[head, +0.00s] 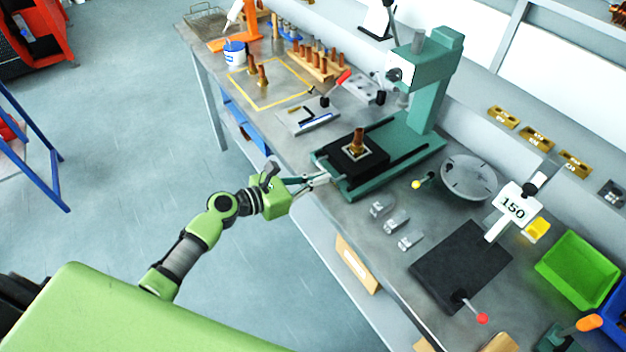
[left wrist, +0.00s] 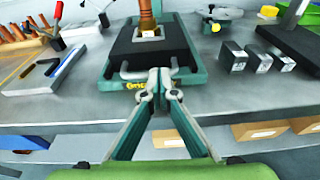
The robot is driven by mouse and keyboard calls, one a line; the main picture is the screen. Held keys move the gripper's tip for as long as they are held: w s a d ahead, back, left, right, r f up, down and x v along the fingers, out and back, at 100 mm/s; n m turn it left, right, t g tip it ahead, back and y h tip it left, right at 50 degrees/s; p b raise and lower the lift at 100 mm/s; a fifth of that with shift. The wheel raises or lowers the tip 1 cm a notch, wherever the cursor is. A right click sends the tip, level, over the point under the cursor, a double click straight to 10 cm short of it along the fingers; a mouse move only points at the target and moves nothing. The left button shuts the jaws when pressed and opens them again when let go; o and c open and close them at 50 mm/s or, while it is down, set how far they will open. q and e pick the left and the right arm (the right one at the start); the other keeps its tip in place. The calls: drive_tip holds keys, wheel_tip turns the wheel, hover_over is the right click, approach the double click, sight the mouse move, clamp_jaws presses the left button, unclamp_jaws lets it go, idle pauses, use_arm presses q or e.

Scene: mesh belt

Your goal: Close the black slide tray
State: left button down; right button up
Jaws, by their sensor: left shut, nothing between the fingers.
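The black slide tray (head: 352,157) sits on the green base of a press (head: 413,125), with a copper-coloured part (head: 358,141) upright on it. The tray also shows in the left wrist view (left wrist: 180,50), with a metal handle bar along its front edge. My left gripper (head: 326,178) is shut and empty at the front of the tray. In the left wrist view its fingertips (left wrist: 158,78) are together in front of the handle's middle. I cannot tell whether they touch it. My right gripper is in neither view.
A round grey plate (head: 470,177) and several small metal blocks (head: 396,221) lie right of the press. A slotted plate (head: 308,116) lies left of the press. The floor in front of the bench is clear.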

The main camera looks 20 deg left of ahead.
sight(358, 156)
use_arm(q)
drive_tip(key=r+x, duration=0.1)
drive_tip(key=x, duration=0.3)
drive_tip(key=r+x, duration=0.1)
drive_tip(key=x, duration=0.4)
drive_tip(key=r+x, duration=0.1)
drive_tip(key=x, duration=0.4)
drive_tip(key=shift+w+d+f, duration=0.1)
drive_tip(key=shift+w+d, duration=0.05)
drive_tip(key=shift+w, duration=0.2)
drive_tip(key=shift+b, duration=0.3)
drive_tip(key=shift+r, duration=0.3)
